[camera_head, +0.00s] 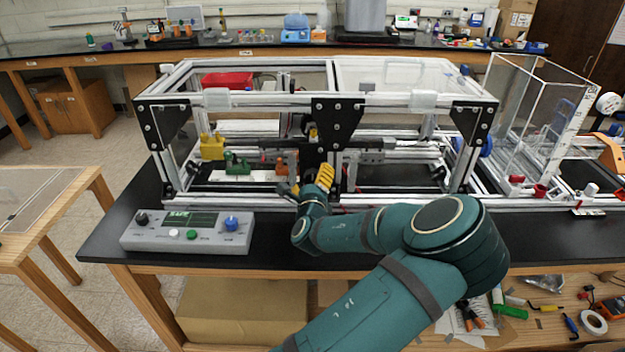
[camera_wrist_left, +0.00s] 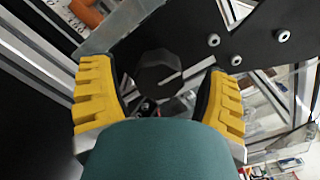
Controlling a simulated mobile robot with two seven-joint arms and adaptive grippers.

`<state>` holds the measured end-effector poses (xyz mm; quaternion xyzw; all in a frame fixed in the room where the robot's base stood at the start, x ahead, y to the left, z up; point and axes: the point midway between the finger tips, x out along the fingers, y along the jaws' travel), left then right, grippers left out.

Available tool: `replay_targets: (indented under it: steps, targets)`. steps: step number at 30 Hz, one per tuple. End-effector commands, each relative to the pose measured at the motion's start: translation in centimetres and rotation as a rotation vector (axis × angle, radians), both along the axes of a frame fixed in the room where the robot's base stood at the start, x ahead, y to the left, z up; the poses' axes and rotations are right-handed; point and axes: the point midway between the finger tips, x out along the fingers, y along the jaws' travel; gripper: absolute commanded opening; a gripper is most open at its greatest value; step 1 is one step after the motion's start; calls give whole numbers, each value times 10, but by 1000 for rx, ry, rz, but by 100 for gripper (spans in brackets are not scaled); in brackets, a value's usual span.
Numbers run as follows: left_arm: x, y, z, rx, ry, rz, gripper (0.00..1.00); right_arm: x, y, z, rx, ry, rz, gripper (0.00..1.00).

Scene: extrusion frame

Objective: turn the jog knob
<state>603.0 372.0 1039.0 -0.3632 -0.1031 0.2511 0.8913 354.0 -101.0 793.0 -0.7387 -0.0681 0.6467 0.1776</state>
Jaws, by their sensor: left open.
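A dark, faceted knob (camera_wrist_left: 150,68) with a pale pointer line shows in the left wrist view, beside a black plate with bolts. My left gripper (camera_wrist_left: 160,75) is open, with one yellow-padded finger on each side of the knob. Dark gaps seem to show between knob and pads; I cannot tell whether they touch. In the head view my left gripper (camera_head: 308,175) is at the front middle of the extrusion frame (camera_head: 275,101), by its black centre bracket. I cannot make out the faceted knob there. My right gripper is in neither view.
A grey control box (camera_head: 190,243) with a black knob (camera_head: 142,219), a blue knob (camera_head: 232,223) and buttons stands at the bench's front left. A yellow block (camera_head: 212,147) and a green part (camera_head: 238,164) are inside the frame. A clear box (camera_head: 535,115) stands right.

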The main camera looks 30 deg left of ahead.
Motion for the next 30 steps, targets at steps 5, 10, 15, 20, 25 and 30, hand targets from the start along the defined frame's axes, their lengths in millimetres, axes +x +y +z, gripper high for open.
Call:
replay_targets:
  steps: [5, 10, 15, 20, 25, 30]
  targets:
    - [2, 2, 0, 0, 1, 1, 76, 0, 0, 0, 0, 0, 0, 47]
    - [1, 1, 0, 0, 1, 1, 66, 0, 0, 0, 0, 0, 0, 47]
    - [1, 1, 0, 0, 1, 1, 8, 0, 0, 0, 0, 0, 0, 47]
    - [1, 1, 0, -1, -1, 0, 7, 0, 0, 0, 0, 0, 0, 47]
    - [2, 1, 0, -3, -3, 1, 7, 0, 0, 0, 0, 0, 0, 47]
    - [2, 1, 1, -8, -6, 0, 7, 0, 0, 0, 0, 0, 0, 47]
